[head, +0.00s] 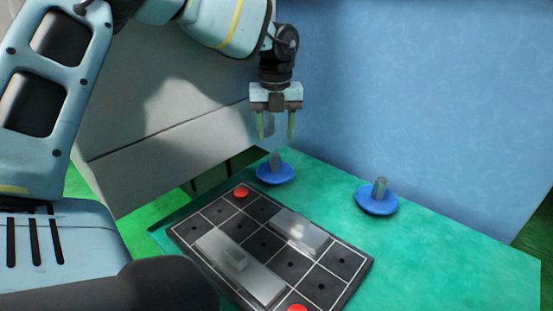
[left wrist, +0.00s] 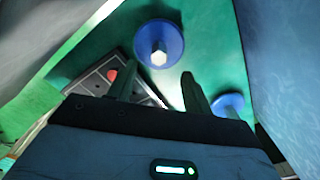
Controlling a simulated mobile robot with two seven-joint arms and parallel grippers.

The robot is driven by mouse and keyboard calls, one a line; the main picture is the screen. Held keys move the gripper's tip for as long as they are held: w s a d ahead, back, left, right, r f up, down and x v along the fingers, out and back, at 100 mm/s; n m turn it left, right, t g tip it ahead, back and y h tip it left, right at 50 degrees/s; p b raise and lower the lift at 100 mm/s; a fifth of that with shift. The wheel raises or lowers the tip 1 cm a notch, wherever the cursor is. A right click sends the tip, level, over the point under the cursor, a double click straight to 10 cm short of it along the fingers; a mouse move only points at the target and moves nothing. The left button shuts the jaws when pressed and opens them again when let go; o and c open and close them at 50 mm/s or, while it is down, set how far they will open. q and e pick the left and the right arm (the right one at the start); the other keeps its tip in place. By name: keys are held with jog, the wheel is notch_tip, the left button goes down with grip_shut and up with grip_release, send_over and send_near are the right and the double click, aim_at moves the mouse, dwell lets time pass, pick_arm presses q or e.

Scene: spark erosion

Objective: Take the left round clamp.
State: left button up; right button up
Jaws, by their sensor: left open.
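The left round clamp (head: 275,171), a blue disc with a grey peg standing up, sits on the green table near its back left edge. In the left wrist view it appears to be the larger blue disc (left wrist: 160,43), beyond the fingertips. My left gripper (head: 278,134) points down above it, open, with nothing between its fingers; its fingers also show in the left wrist view (left wrist: 156,82). A second similar clamp (head: 377,197) stands farther right and partly shows behind a finger in the left wrist view (left wrist: 228,104). My right gripper is not in view.
A dark gridded plate (head: 300,283) with red buttons (head: 241,192) lies on the green table (head: 450,262), carrying a clear block (head: 297,230) and a metal block (head: 236,266). A blue wall (head: 420,90) rises behind, a grey panel (head: 150,150) at left. The table's right side is clear.

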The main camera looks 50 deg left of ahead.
aim_at(275, 154)
pick_arm(q)
jog(key=shift+s+d+f, duration=0.1)
jog(key=shift+f, duration=0.3)
jog(key=shift+f+p, duration=0.35)
jog(key=shift+f, duration=3.1)
grip_shut()
